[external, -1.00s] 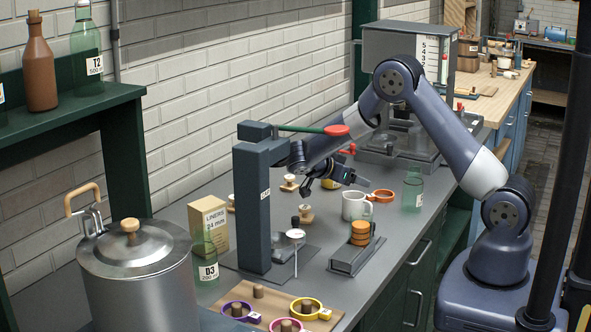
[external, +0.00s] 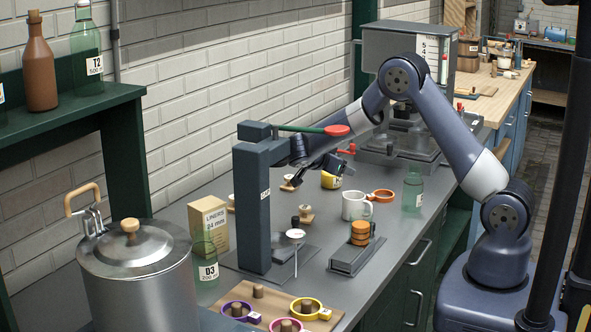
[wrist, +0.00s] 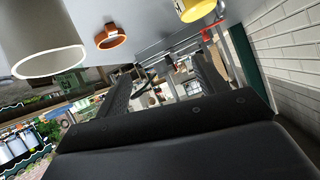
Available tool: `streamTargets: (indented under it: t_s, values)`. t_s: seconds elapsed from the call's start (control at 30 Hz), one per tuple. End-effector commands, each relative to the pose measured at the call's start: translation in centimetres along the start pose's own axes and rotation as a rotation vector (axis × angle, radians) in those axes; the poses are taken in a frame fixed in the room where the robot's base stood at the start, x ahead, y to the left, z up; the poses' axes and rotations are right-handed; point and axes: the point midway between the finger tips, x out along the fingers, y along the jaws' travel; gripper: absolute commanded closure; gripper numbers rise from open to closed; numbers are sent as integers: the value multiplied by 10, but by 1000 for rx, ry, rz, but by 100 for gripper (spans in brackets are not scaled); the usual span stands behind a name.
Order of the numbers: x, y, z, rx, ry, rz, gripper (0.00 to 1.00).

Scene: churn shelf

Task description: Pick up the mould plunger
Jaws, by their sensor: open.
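Small pale wooden pieces with knobs stand on the grey bench in the external view: one (external: 287,186) by my gripper, one (external: 305,213) nearer the camera, and a partly hidden one (external: 231,201) by the liners box. I cannot tell which is the mould plunger. My gripper (external: 298,179) is low over the bench behind the press post, its fingers overlapping the first wooden piece in the picture. In the wrist view my gripper (wrist: 166,82) is open and nothing shows between its fingers; no wooden piece can be made out there.
A dark press (external: 255,205) with a green, red-ended lever stands in front of my gripper. A white mug (external: 354,206), yellow mug (external: 330,181), orange ring (external: 383,195) and green bottle (external: 413,190) stand to the right. The brick wall is behind.

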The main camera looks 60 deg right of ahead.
Motion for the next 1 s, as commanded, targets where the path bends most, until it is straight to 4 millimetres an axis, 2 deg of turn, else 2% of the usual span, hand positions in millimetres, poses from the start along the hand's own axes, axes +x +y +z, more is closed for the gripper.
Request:
streamTargets:
  t_s: [0.03,0.17,0.3,0.4,0.5,0.63,0.77,0.87,1.0]
  values:
    - [0,-18,-4,14,-7,-96,32]
    - [-12,-69,-14,21,-37,-376,32]
    - [-42,-116,-21,-26,-90,-679,32]
    - [-71,-137,-19,-98,-139,-876,32]
    - [-99,-147,-12,-202,-195,-1048,32]
    - [-133,-143,3,-382,-278,-1227,32]
    - [-154,-119,23,-604,-368,-1339,32]
    - [-159,-91,38,-797,-439,-1372,32]
    - [-149,-42,50,-1072,-529,-1337,32]
